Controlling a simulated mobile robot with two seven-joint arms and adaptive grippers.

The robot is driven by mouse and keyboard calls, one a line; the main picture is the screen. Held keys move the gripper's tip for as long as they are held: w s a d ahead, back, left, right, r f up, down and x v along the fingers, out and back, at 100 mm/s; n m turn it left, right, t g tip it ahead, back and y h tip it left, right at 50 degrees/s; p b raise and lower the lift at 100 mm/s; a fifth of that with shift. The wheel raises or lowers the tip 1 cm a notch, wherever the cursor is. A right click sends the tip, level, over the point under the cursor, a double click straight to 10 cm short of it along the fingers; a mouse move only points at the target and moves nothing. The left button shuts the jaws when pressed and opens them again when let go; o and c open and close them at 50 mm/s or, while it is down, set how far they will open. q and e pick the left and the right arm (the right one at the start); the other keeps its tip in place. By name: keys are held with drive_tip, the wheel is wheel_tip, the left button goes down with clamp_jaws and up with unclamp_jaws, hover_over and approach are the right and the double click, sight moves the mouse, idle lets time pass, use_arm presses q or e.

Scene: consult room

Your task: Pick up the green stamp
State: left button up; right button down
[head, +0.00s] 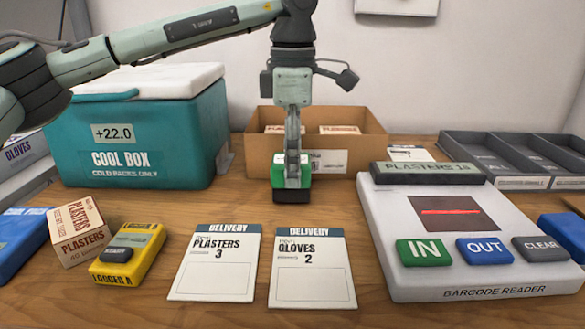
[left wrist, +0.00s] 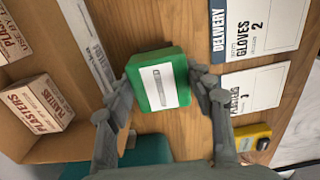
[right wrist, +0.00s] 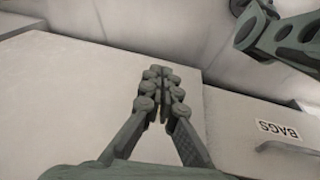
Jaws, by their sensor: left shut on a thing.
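The green stamp (head: 278,178) is a green block with a dark base and a white label on top. In the head view it is in front of the cardboard box, and my left gripper (head: 293,180) comes down on it from above. In the left wrist view the stamp (left wrist: 160,82) sits between the two fingers of my left gripper (left wrist: 165,92), which is shut on its sides. I cannot tell whether its base touches the table. My right gripper (right wrist: 160,80) shows only in the right wrist view, fingertips together with nothing between them.
Two delivery cards, plasters (head: 216,262) and gloves (head: 311,266), lie in front of the stamp. The barcode reader (head: 400,235) is at right, grey trays (head: 470,150) behind it. The cool box (head: 150,135) and yellow logger (head: 127,254) are at left; the cardboard box (head: 368,141) is behind.

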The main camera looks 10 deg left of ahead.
use_arm(q)
wheel_tip(320, 180, up, 3)
drive_tip(key=shift+f, duration=0.1)
drive_tip(key=s+a+r, duration=0.6)
drive_tip(key=s+r, duration=0.1)
drive_tip(key=s, duration=0.2)
drive_tip(key=shift+s+a, duration=0.3)
drive_tip(key=shift+a, duration=0.05)
drive_tip(key=shift+r, duration=0.1)
drive_tip(key=o, duration=0.6)
drive_tip(key=c, duration=0.3)
